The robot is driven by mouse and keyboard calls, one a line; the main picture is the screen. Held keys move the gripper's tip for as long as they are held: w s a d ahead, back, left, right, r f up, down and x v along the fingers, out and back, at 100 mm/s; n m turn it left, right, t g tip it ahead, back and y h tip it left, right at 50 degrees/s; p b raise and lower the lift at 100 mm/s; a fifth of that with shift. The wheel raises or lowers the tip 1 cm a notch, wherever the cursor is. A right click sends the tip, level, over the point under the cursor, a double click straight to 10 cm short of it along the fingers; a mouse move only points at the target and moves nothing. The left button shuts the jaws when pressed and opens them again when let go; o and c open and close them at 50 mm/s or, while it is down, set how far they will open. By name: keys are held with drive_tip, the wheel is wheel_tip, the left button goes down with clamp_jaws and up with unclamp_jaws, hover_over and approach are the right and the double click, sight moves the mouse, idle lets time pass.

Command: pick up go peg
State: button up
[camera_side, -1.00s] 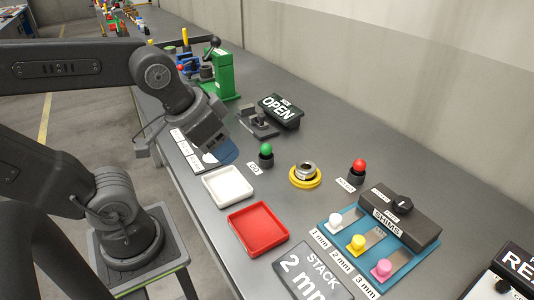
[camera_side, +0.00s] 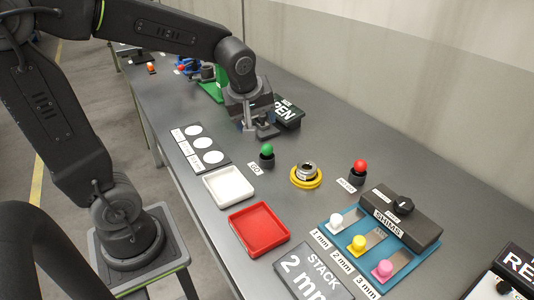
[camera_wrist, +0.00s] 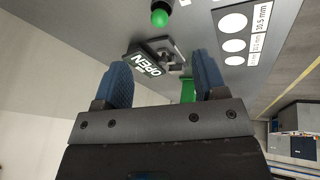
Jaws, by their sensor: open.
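The go peg is a green ball knob (camera_side: 267,149) on a dark base, with a "GO" label beside it on the bench. In the wrist view the green knob (camera_wrist: 160,17) shows at the top, beyond the fingertips. My gripper (camera_wrist: 160,75) has its two blue fingers apart with nothing held between them. In the side view my gripper (camera_side: 250,128) is low over the bench behind and left of the go peg, near the OPEN sign, clear of the peg. My wrist partly hides the fingers there.
The OPEN sign (camera_side: 287,113) stands beside my gripper. A white tray (camera_side: 229,187) and a red tray (camera_side: 258,230) lie in front. A yellow-ringed metal part (camera_side: 305,175), a red-knobbed peg (camera_side: 359,168) and the shims box (camera_side: 400,215) are to the right.

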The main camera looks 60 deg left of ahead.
wheel_tip(320, 180, down, 2)
drive_tip(key=w+a+n, duration=0.3)
drive_tip(key=n, duration=0.1)
hover_over(266, 147)
drive_tip(key=s+d, duration=0.1)
drive_tip(key=s, duration=0.1)
drive_tip(key=shift+y, duration=0.3)
wheel_tip(266, 147, down, 8)
drive_tip(key=shift+w+d+r, duration=0.1)
drive_tip(key=shift+d+r, duration=0.05)
drive_tip(key=shift+x, duration=2.7)
drive_tip(key=shift+w+d, duration=0.1)
drive_tip(key=c, duration=1)
